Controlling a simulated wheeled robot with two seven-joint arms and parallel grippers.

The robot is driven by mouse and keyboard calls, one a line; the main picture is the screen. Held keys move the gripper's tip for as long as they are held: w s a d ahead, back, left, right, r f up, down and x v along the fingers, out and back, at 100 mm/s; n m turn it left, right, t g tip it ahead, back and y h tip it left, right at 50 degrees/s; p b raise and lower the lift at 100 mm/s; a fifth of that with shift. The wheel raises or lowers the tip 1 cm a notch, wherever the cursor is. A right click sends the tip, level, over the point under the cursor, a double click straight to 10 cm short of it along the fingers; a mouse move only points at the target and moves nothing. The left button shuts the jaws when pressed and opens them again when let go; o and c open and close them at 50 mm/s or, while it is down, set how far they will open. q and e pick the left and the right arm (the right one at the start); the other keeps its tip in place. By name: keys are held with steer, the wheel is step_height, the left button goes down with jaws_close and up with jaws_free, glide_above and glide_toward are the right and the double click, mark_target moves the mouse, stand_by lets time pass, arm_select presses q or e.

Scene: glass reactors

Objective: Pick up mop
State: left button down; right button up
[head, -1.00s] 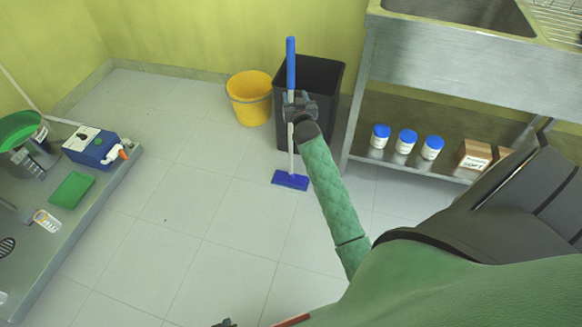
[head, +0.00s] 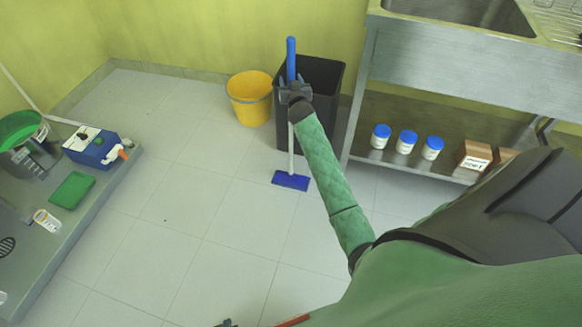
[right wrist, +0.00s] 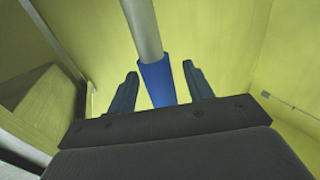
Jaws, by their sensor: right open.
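The mop stands upright with a blue grip (head: 291,57), a thin pale pole (head: 291,150) and a flat blue head (head: 291,181) on the floor. My right gripper (head: 295,84) is open at the lower end of the blue grip and hides part of the handle. In the right wrist view the blue grip (right wrist: 157,83) and grey pole (right wrist: 143,30) appear between the two spread fingers of my right gripper (right wrist: 160,75), with gaps on both sides. Only a dark tip of my left gripper (head: 226,323) shows at the bottom edge; its jaws are cut off.
A dark bin (head: 325,80) stands right behind the mop, with a yellow bucket (head: 250,97) to its left. A steel sink bench (head: 450,70) with blue-lidded jars (head: 407,141) is at right. A grey platform (head: 75,225) is at left. Open floor lies between.

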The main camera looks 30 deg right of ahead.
steer(key=c, duration=1)
steer(key=shift+r, duration=0.15)
